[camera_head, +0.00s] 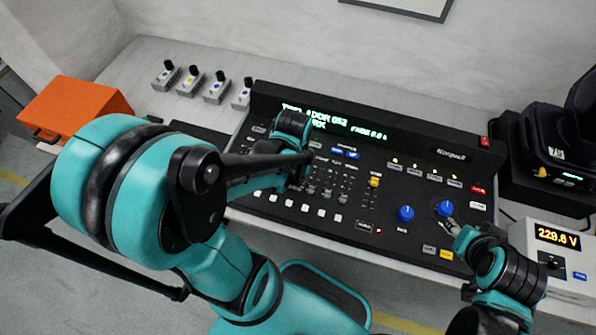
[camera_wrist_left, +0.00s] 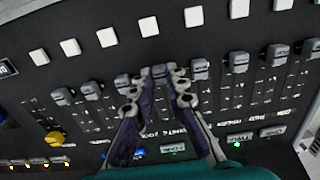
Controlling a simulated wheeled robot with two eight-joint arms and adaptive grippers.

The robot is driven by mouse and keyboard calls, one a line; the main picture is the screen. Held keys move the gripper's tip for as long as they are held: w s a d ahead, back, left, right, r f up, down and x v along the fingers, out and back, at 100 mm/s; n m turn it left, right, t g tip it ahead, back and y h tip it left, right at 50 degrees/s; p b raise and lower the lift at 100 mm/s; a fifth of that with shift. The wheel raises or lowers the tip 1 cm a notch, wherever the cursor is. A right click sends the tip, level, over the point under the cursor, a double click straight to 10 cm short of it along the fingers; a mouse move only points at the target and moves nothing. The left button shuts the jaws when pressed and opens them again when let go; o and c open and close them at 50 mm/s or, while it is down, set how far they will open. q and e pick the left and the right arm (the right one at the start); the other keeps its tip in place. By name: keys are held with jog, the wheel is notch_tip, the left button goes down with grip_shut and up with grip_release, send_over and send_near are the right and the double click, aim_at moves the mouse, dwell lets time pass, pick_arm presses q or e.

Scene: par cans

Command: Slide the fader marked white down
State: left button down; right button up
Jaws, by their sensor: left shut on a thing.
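The black lighting console (camera_head: 330,215) carries a row of grey faders; the left wrist view shows their caps beside white square buttons. My left gripper (camera_wrist_left: 158,82) is shut on one grey fader cap (camera_wrist_left: 158,71), mostly covered by the fingertips. Lettering that seems to read WHITE lies by this slot between my fingers. The held cap is roughly level with the neighbouring caps (camera_wrist_left: 197,70), near the white-button end. In the head view my left arm hides much of the faders. My right gripper (camera_head: 453,228) is beside a blue knob (camera_head: 445,208); its opening is unclear.
A yellow-capped fader (camera_head: 375,182) and another blue knob (camera_head: 405,213) are on the console's right half. An orange case (camera_head: 75,108) stands at left. Several small switch boxes (camera_head: 216,88) line the back. A 229.6 V meter (camera_head: 555,245) and a dark fixture (camera_head: 560,140) are at right.

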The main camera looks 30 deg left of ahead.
aim_at(295, 185)
pick_arm(q)
jog(key=c, duration=1.5)
grip_release()
jog(key=shift+s, duration=0.1)
notch_tip(295, 185, up, 12)
jog(key=shift+w+d+r+m+t, duration=0.25)
jog(key=shift+w+d+m+t, duration=0.25)
jog(key=shift+d+t, duration=0.55)
jog(key=shift+w+d+r+m+t, duration=0.4)
jog(key=shift+d+t, duration=0.3)
jog(key=shift+t, duration=0.65)
jog(key=shift+w+d+r+m+t, duration=0.15)
jog(key=shift+w+d+m+t, duration=0.35)
jog(key=shift+d+t, duration=0.55)
